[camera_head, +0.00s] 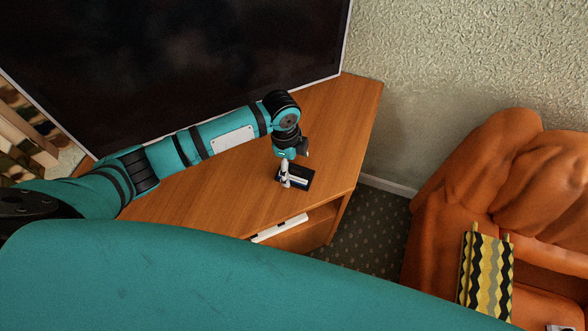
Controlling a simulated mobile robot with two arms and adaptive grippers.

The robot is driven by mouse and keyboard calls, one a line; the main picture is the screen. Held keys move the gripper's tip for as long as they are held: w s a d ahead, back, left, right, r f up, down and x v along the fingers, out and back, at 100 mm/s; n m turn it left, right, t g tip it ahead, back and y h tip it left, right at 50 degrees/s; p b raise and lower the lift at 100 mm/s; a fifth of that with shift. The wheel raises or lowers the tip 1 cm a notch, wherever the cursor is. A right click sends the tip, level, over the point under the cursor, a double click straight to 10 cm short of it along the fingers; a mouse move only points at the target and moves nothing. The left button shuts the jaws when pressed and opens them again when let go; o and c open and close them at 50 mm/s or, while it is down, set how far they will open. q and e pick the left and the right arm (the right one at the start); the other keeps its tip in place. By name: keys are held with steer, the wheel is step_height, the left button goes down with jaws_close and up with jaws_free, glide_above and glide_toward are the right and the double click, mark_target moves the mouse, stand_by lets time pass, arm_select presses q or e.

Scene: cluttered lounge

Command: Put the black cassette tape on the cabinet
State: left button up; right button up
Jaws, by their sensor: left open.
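The black cassette tape (301,177) lies on the wooden top of the cabinet (235,195), near its right front part. My left gripper (287,184) points down at the tape from above, at its left part. The gripper is open, and its fingers cover some of the tape. I cannot tell whether the fingers touch it. My right gripper is not in view.
A large dark television screen (170,60) stands at the back of the cabinet. A white item (279,228) lies on the shelf below the top. Dark carpet (370,228) lies between.

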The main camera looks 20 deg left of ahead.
arm_select(q)
step_height(320, 180, up, 9)
steer(key=a, duration=0.1)
steer(key=shift+f, duration=0.1)
